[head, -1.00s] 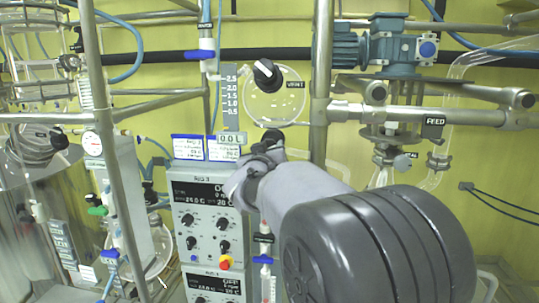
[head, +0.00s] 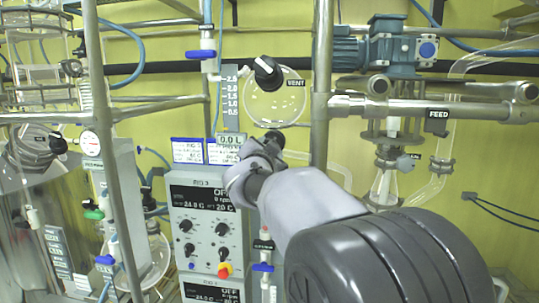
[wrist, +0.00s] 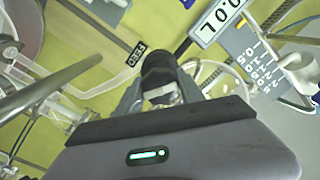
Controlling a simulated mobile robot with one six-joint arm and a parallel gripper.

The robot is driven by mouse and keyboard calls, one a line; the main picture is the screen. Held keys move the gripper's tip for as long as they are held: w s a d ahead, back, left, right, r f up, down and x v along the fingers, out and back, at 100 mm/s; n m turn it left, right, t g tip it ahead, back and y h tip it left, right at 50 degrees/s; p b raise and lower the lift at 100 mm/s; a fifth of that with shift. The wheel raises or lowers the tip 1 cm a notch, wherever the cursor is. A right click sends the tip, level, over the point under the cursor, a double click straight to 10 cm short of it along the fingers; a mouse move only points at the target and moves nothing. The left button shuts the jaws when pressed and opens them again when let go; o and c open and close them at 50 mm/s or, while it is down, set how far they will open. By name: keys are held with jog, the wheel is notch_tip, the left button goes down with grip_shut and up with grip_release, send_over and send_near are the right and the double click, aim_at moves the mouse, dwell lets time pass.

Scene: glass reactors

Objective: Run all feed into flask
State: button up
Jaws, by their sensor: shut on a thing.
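My gripper (wrist: 160,92) is shut on a black knob (wrist: 158,64), which shows between its fingers in the wrist view. In the head view my gripper (head: 262,158) is just below the 0.0 L readout (head: 229,140), and the knob is mostly hidden. A round glass vessel (head: 285,103) with a black VENT knob (head: 267,72) is above my gripper. A grey scale (head: 231,95) stands beside it. I cannot tell any liquid level.
The RIG 3 control box (head: 207,225), reading OFF, stands below left of my gripper. A vertical steel post (head: 321,80) stands close right of it. Blue-handled valves (head: 200,54), glass pipes and steel rails crowd both sides.

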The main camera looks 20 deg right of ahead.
jog(key=m+b, duration=0.2)
jog(key=m, duration=0.5)
jog(key=shift+b, duration=0.4)
jog(key=m+b, duration=0.1)
jog(key=m, duration=0.3)
jog(key=m+b, duration=0.1)
jog(key=m, duration=0.2)
jog(key=shift+m+b, duration=0.3)
jog(key=shift+b, duration=0.05)
jog(key=m+b, duration=0.1)
jog(key=m, duration=0.2)
jog(key=shift+r+m, duration=0.1)
jog(key=shift+m, duration=0.2)
jog(key=m+b, duration=0.1)
jog(key=m, duration=0.2)
jog(key=shift+m+b, duration=0.3)
jog(key=m+b, duration=0.1)
jog(key=m, duration=0.3)
jog(key=shift+m+b, duration=0.65)
jog(key=shift+m, duration=0.95)
jog(key=shift+r, duration=0.1)
